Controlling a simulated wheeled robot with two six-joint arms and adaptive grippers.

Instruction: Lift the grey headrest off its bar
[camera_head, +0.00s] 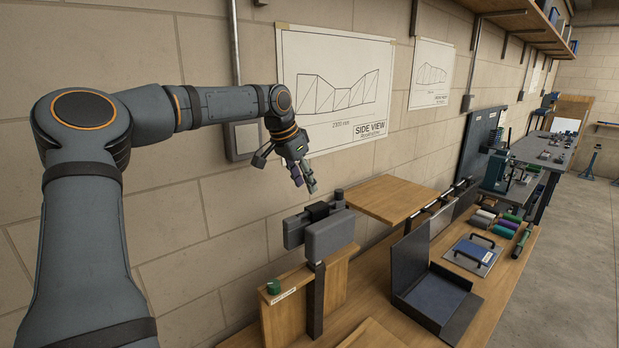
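The grey headrest (330,235) is a pair of thick grey pads with a dark block between and above them. It sits on top of a black upright bar (317,300) at a wooden stand on the bench. My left gripper (304,184) hangs in the air above and slightly left of the headrest, fingers pointing down, apart from it. Its tips show purple and green, close together in the picture, with nothing seen held. I cannot tell how far apart the fingers are. My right gripper is not in view.
The wooden stand (282,312) carries a small green knob (273,286). A wooden board (392,198) lies behind the headrest. To the right are an open dark box (432,305), a blue handled plate (473,250) and several rolls. The block wall with a poster (335,85) is close behind my gripper.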

